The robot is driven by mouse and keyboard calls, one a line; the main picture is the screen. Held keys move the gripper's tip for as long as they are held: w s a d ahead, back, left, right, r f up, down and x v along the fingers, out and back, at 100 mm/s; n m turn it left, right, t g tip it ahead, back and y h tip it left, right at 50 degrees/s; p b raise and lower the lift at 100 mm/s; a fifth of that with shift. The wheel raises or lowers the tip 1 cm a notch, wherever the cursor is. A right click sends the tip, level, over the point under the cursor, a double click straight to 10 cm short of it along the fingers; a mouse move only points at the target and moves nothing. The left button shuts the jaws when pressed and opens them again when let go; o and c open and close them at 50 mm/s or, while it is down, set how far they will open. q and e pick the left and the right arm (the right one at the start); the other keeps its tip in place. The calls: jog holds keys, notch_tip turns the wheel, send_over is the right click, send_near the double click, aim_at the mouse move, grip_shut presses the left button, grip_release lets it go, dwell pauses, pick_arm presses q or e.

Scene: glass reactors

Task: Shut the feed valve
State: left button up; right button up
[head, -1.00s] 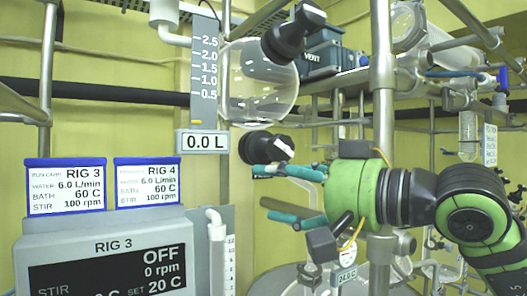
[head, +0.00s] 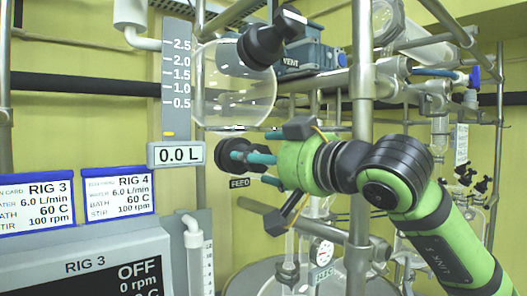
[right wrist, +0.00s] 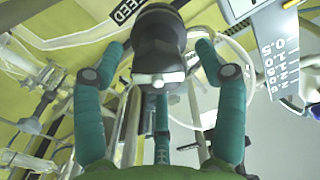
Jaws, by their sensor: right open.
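The feed valve (head: 230,148) is a black knob below the round glass vessel in the head view, with a black FEED label (head: 240,183) under it. In the right wrist view the black knob (right wrist: 158,42) with a white mark on its near end sits between my spread fingers. My right gripper (head: 250,166) has teal fingers and is open, coming at the knob from the right. Its fingertips are beside the knob; I cannot tell whether they touch it. My left gripper is not in view.
A vertical metal post (head: 362,100) stands close by my right arm. The RIG 3 console (head: 80,270) is at lower left. A 0.0 L readout (head: 176,155) hangs left of the valve.

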jog(key=shift+s+d, duration=0.15)
jog(key=c, duration=1.1)
jog(key=shift+c, duration=0.2)
